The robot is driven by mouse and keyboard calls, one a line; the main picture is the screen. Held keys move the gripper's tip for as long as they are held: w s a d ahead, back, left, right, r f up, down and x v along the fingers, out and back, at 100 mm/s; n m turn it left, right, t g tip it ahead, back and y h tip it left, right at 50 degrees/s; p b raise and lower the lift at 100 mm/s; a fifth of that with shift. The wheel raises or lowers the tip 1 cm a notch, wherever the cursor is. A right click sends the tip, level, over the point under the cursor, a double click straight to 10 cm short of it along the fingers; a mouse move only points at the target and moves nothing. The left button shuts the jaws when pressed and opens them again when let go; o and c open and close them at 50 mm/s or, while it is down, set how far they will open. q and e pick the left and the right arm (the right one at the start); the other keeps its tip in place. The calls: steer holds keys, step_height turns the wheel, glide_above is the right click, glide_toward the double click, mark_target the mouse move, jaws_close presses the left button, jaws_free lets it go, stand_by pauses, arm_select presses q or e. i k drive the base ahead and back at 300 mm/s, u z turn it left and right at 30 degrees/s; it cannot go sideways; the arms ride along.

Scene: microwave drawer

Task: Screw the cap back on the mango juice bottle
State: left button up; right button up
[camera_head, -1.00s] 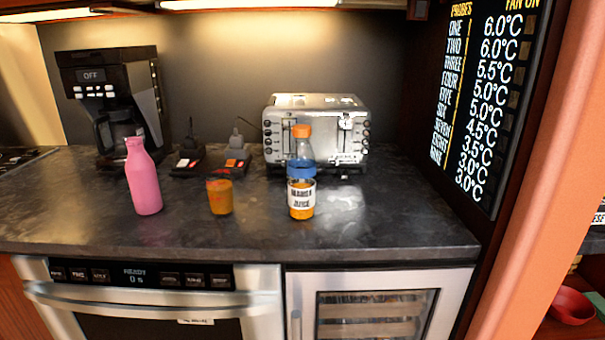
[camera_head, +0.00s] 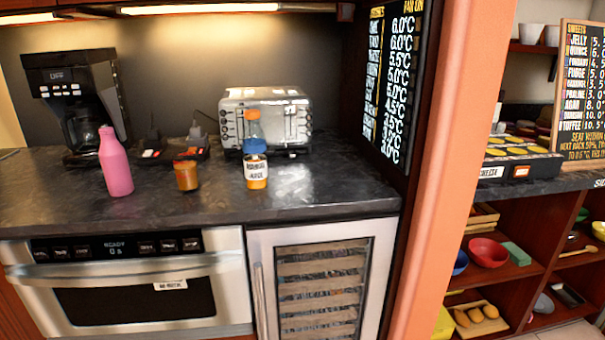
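The mango juice bottle (camera_head: 256,172) stands upright on the dark counter, in front of the toaster. It is clear with a blue band, a white label and orange juice low down. An orange cap (camera_head: 253,115) shows at its top; I cannot tell whether it is screwed tight. An orange-brown cup or jar (camera_head: 187,176) stands to its left, and a pink bottle (camera_head: 115,163) further left. Neither of my grippers is in view.
A silver toaster (camera_head: 265,118) and a black coffee maker (camera_head: 76,100) stand at the back of the counter (camera_head: 330,195). The counter right of the bottle is clear. An orange post (camera_head: 440,150) stands at right, with shelves (camera_head: 520,260) beyond it.

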mark_target(253, 139)
steer(key=z, duration=0.4)
steer(key=k, duration=0.85)
steer(key=u, duration=0.45)
steer(key=i, duration=0.7)
steer(key=u, duration=0.9)
steer(key=i, duration=0.75)
steer(key=z, duration=0.1)
